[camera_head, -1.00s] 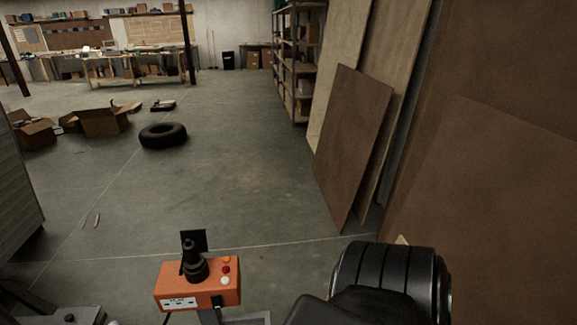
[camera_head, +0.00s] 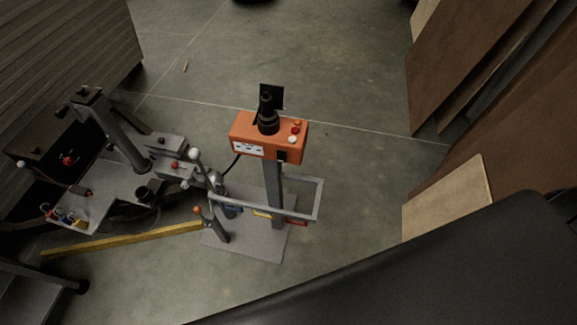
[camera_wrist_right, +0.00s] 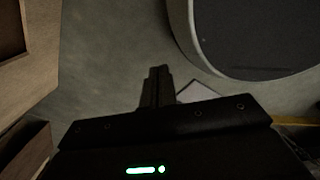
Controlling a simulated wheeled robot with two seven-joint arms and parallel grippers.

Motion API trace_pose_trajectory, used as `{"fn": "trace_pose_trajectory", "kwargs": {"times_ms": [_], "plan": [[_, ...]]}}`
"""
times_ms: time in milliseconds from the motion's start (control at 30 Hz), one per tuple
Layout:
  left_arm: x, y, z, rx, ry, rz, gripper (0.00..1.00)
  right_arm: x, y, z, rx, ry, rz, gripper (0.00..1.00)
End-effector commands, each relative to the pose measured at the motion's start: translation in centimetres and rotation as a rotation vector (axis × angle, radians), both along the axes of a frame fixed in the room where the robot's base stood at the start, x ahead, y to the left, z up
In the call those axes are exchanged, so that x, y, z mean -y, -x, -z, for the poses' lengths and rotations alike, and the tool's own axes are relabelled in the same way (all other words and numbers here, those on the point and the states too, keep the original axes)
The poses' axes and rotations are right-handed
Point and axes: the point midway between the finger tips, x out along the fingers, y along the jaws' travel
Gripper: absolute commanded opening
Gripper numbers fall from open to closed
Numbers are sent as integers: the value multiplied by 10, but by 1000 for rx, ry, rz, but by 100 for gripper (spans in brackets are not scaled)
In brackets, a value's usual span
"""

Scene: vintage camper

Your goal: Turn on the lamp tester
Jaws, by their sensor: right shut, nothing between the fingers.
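The lamp tester (camera_head: 262,139) is an orange box on a grey post, seen in the head view near the middle. It has a black lamp-like part (camera_head: 267,117) on top, a white panel at its front left, and orange, red and white buttons (camera_head: 295,129) on its right side. Its post stands on a flat grey base plate (camera_head: 265,245). My right gripper (camera_wrist_right: 158,72) shows in the right wrist view with its fingers together and nothing between them, above the floor and apart from the tester. My left gripper is in neither view.
A grey machine with levers (camera_head: 165,165) stands left of the tester. A yellow bar (camera_head: 125,238) lies low beside it. Brown boards (camera_head: 470,60) lean at the right, with a light panel (camera_head: 450,198) below. A large dark part of my arm fills the lower right. Floor behind the tester is clear.

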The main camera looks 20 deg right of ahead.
Motion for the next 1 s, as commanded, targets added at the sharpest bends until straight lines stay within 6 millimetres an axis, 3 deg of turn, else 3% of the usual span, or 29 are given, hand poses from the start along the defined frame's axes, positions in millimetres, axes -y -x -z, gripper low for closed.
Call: {"fn": "trace_pose_trajectory", "kwargs": {"times_ms": [67, 133, 233, 300, 367, 400, 433, 533, 600, 700, 833, 1000], "plan": [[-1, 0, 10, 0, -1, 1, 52, 18, -40, 1, 84, 18, -61, 0], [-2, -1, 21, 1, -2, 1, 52, 36, -93, -6, 200, 43, -156, 0], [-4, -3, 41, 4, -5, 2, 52, 59, -192, -39, 430, 104, -366, 0], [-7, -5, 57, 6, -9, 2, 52, 62, -263, -82, 623, 164, -551, 0], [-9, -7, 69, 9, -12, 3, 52, 54, -310, -127, 785, 215, -712, 0], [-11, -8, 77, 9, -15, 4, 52, 45, -334, -159, 888, 248, -815, 0], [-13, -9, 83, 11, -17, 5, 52, 37, -348, -182, 962, 274, -890, 0], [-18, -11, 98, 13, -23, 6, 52, 3, -370, -256, 1186, 347, -1106, 0], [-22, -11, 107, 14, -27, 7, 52, -20, -371, -299, 1319, 388, -1225, 0], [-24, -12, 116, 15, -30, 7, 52, -46, -362, -345, 1464, 431, -1349, 0], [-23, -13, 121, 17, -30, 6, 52, -66, -348, -380, 1577, 462, -1436, 0], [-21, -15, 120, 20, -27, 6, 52, -73, -342, -395, 1620, 473, -1464, 0]]}}
